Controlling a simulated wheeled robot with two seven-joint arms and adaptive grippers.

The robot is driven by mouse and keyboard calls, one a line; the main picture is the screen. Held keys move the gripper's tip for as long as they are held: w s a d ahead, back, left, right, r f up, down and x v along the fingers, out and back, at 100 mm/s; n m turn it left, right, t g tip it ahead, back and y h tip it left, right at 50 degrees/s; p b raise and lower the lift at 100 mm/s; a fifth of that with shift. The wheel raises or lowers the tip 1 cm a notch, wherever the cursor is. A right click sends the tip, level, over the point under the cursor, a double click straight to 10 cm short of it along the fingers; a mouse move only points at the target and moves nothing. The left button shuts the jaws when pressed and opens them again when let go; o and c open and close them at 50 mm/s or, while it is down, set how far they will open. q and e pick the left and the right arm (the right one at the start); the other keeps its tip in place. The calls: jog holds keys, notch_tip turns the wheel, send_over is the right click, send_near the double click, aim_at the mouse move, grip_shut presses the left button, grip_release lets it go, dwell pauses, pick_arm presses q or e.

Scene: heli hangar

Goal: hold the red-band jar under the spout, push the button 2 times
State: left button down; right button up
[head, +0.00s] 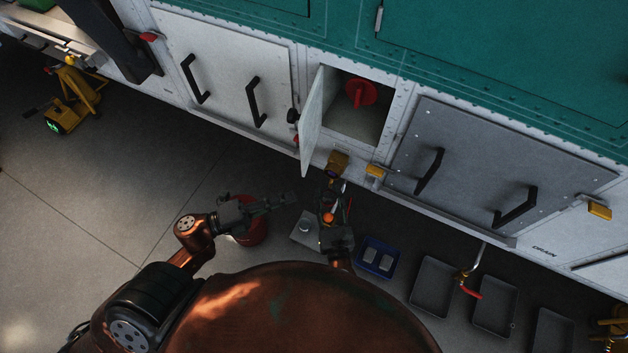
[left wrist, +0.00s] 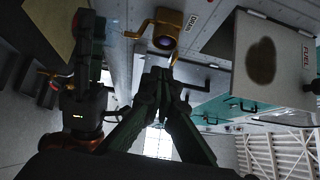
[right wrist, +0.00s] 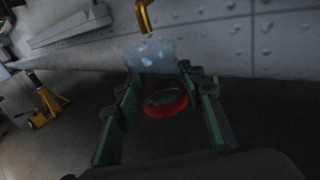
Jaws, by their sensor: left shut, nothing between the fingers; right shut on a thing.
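The red-band jar (right wrist: 165,98), clear with a red ring, sits between the fingers of my right gripper (right wrist: 160,100) in the right wrist view. That gripper (head: 335,195) is shut on it. A brass spout (right wrist: 145,16) hangs just above the jar's far side; whether they touch is unclear. In the head view the jar is mostly hidden by my gripper.
An open hatch door (head: 314,120) stands above the dispenser, with a red valve (head: 360,92) inside. A red bucket (head: 252,234), a blue tray (head: 362,262) and grey trays (head: 428,302) are on the floor. A red-handled drain pipe (head: 470,285) hangs right.

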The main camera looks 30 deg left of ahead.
pick_arm(q)
jog(key=s, duration=0.3)
jog(key=shift+a+r, duration=0.1)
jog(key=shift+a, duration=0.15)
jog(key=shift+w, duration=0.1)
send_near(335, 176)
jog(key=d, duration=0.4)
jog(key=shift+w+r, duration=0.2)
jog(key=shift+w, duration=1.9)
